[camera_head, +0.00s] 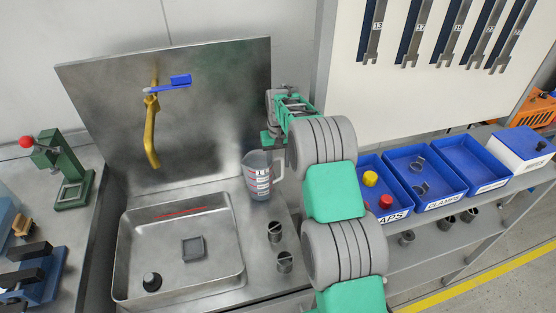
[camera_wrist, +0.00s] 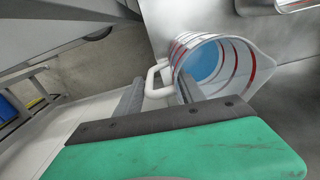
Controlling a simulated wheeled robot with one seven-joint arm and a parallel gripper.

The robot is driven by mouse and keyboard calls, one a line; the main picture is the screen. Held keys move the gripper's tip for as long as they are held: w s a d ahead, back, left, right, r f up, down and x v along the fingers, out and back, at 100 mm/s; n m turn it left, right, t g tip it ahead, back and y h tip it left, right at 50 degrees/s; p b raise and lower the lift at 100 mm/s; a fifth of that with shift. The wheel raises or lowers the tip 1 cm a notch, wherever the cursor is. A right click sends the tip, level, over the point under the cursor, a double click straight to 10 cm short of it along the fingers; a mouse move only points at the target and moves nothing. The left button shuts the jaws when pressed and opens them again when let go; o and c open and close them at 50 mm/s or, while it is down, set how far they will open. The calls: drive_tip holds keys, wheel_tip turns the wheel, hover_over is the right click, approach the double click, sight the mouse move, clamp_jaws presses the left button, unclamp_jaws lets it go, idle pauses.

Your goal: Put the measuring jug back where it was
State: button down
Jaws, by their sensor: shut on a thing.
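The measuring jug (camera_head: 258,180) is a clear jug with red and dark markings and a pale handle. It is upright on or just above the metal counter right of the sink; I cannot tell whether it touches. In the wrist view the jug (camera_wrist: 236,62) shows its open mouth, with blue inside that looks like liquid. My gripper (camera_wrist: 160,92) is shut on the jug's pale handle (camera_wrist: 153,80), which sits between the two fingers. In the head view my gripper (camera_head: 272,138) is beside the jug's top, partly hidden by my arm.
The sink (camera_head: 150,235) with a yellow tap (camera_head: 152,130) and blue lever is to the left. Blue bins (camera_head: 425,175) line the shelf at right. A green press (camera_head: 65,175) stands far left.

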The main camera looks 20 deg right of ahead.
drive_tip(key=shift+r, duration=0.1)
drive_tip(key=c, duration=0.7)
unclamp_jaws()
